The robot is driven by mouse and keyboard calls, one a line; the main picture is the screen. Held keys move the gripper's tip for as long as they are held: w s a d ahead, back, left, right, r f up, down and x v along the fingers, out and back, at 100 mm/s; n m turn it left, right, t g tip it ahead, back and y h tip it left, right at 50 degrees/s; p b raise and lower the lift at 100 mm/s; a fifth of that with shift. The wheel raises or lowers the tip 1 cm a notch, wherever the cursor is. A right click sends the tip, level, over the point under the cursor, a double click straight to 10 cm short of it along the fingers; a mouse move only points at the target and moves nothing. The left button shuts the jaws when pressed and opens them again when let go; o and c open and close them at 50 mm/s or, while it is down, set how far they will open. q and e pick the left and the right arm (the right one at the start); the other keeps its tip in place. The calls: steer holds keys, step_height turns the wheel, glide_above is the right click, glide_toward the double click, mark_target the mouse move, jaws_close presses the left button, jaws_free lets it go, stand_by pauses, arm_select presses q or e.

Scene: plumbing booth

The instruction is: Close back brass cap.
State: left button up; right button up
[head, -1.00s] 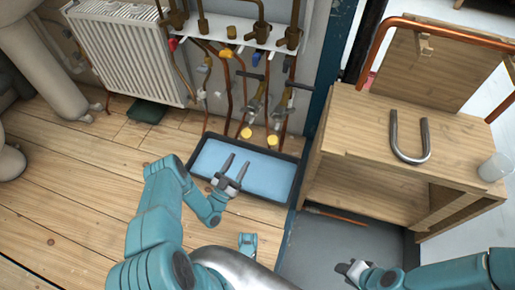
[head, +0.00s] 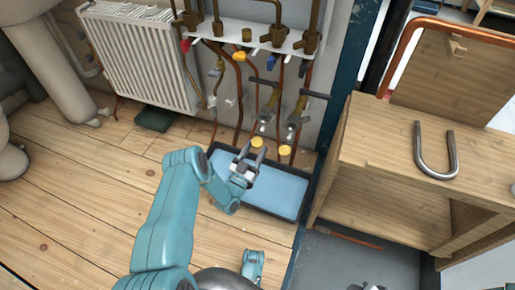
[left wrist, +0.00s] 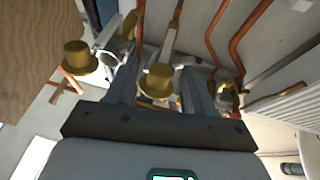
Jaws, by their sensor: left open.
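Two yellow brass caps show below the valves in the head view, a left one (head: 257,142) and a right one (head: 285,150). I cannot tell for certain which is the back one. My left gripper (head: 252,153) is open and empty, with its fingers pointing toward the left cap. In the left wrist view one cap (left wrist: 155,80) lies in line with the gap between my fingers, and the other cap (left wrist: 75,55) is off to the left. Contact is not visible. Only a sliver of my right gripper (head: 367,287) shows at the bottom edge.
A black tray with a blue inside (head: 262,190) lies on the floor under the caps. Copper pipes (head: 238,90) and a white radiator (head: 140,60) are behind. A wooden bench (head: 400,160) with a bent metal pipe (head: 434,165) stands right.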

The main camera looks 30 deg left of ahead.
arm_select(q)
steer(key=shift+x, duration=1.05)
jaws_close()
